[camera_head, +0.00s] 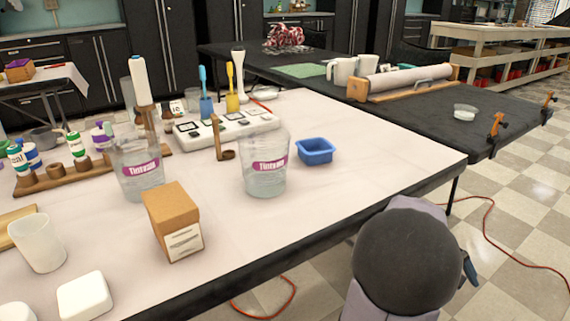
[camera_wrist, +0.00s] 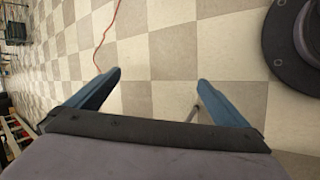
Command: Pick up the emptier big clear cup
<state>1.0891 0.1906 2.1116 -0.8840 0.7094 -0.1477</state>
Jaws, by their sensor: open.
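Two big clear cups with magenta labels stand upright on the white table. The left clear cup (camera_head: 139,184) is behind a cardboard box. The right clear cup (camera_head: 266,180) is beside a blue tub. Both seem to hold some clear liquid; I cannot tell surely which is emptier. My gripper (camera_wrist: 155,84) is open and empty in the wrist view, its blue fingers wide apart above the floor. In the head view my arm is off the table's front right edge, well away from both cups, which are not in the wrist view.
The cardboard box (camera_head: 173,222) stands in front, the blue tub (camera_head: 316,151) at right. A wooden stand (camera_head: 221,140) and a white tray (camera_head: 190,134) are behind the right cup. A translucent cup (camera_head: 37,243) is front left. The table's right end is clear.

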